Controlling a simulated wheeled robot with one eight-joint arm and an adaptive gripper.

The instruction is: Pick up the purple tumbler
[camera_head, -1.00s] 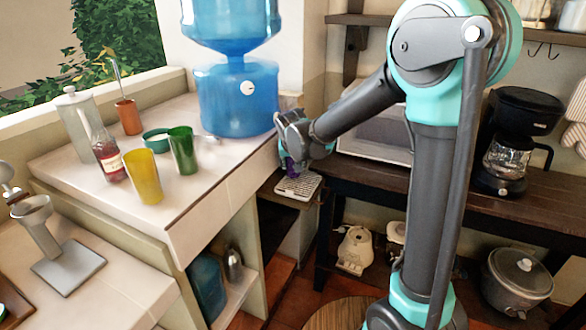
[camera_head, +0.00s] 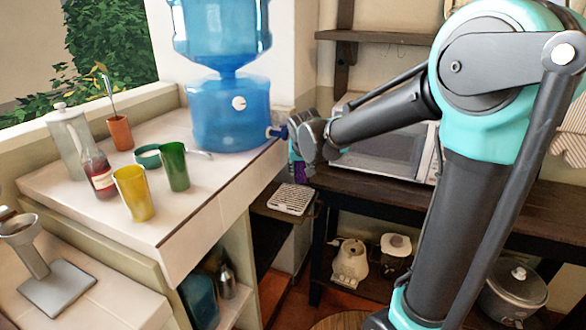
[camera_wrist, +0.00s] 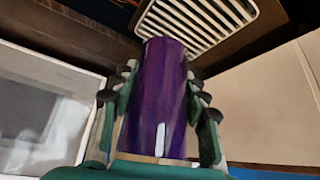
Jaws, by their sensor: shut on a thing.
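The purple tumbler (camera_wrist: 158,98) stands out in the wrist view between the two fingers of my gripper (camera_wrist: 160,105). The fingers are shut on its sides. In the head view my gripper (camera_head: 297,150) is beside the blue water dispenser, above the drip grate. Only a small purple patch of the tumbler (camera_head: 299,171) shows there, below the fingers; the rest is hidden by my gripper. The tumbler is held in the air, apart from the grate.
The white drip grate (camera_head: 290,199) lies below my gripper. The blue water dispenser (camera_head: 230,110) stands close to its left on the tiled counter (camera_head: 90,207). Yellow (camera_head: 134,193) and green (camera_head: 174,166) tumblers stand on that counter. A microwave (camera_head: 385,150) is behind my arm.

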